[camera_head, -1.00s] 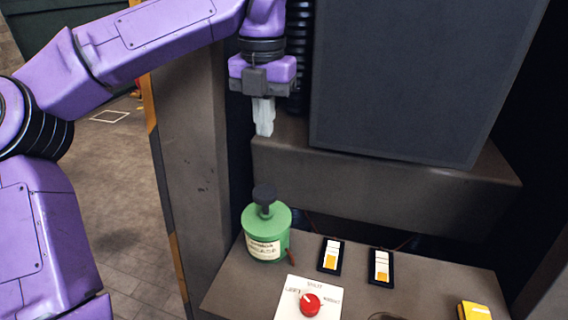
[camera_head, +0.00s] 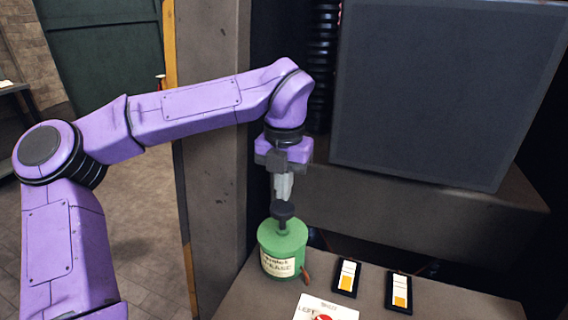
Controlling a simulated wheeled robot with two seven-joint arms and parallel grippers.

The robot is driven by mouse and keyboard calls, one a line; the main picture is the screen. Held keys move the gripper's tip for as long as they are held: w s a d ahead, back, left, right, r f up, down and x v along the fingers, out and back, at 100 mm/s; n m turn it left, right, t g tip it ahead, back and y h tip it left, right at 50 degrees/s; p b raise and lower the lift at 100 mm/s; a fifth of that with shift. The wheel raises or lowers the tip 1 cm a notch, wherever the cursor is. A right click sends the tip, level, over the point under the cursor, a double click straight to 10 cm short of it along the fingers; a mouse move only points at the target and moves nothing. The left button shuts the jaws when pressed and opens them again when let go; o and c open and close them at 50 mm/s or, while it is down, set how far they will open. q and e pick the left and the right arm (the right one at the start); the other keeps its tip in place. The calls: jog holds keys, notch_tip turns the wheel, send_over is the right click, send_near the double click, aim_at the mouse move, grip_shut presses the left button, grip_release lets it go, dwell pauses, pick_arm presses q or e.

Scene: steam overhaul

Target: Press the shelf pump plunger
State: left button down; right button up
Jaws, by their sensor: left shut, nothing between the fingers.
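The pump is a green canister (camera_head: 283,241) with a pale label, standing upright on the shelf (camera_head: 262,297) in the head view. Its black plunger knob (camera_head: 283,211) sticks up from the top. My left gripper (camera_head: 284,196) points straight down, shut and empty, with its pale fingertips right above the knob. I cannot tell whether the fingertips touch the knob. My right gripper is not in view.
Two small black gauges with white and yellow bars (camera_head: 347,277) (camera_head: 399,290) lie right of the pump. A white plate with a red knob (camera_head: 324,317) is cut off at the bottom edge. A large dark panel (camera_head: 440,95) and a ledge (camera_head: 430,195) stand behind.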

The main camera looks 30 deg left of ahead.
aim_at(282, 218)
pick_arm(q)
jog(key=shift+f, duration=1.35)
